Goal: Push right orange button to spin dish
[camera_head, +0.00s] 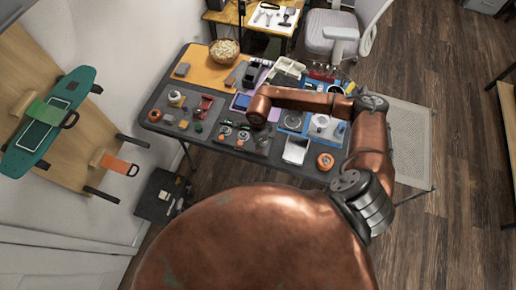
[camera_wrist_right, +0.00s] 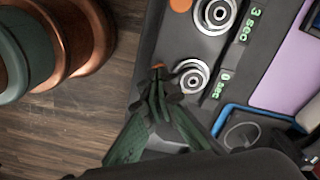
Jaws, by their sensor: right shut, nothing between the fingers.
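The dark device panel (camera_wrist_right: 165,30) carries two round metal dishes. One dish (camera_wrist_right: 215,13) is at the top, beside a green "3 sec" readout (camera_wrist_right: 250,24) and an orange button (camera_wrist_right: 180,5). The other dish (camera_wrist_right: 190,77) is lower, beside a "0 sec" readout (camera_wrist_right: 222,85). The second orange button (camera_wrist_right: 158,66) shows only partly, right at the fingertips of my right gripper (camera_wrist_right: 159,74). The green fingers are shut and empty; I cannot tell whether they press the button. In the head view my right gripper (camera_head: 257,127) is over the panel, partly hidden by its arm. My left gripper is not in view.
The dark table (camera_head: 160,124) is crowded with tools and parts. A blue-edged tray (camera_wrist_right: 250,115) and a purple mat (camera_wrist_right: 290,60) lie right of the panel in the wrist view. A basket (camera_head: 224,51) stands at the back. The wooden floor (camera_wrist_right: 60,130) lies beyond the table edge.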

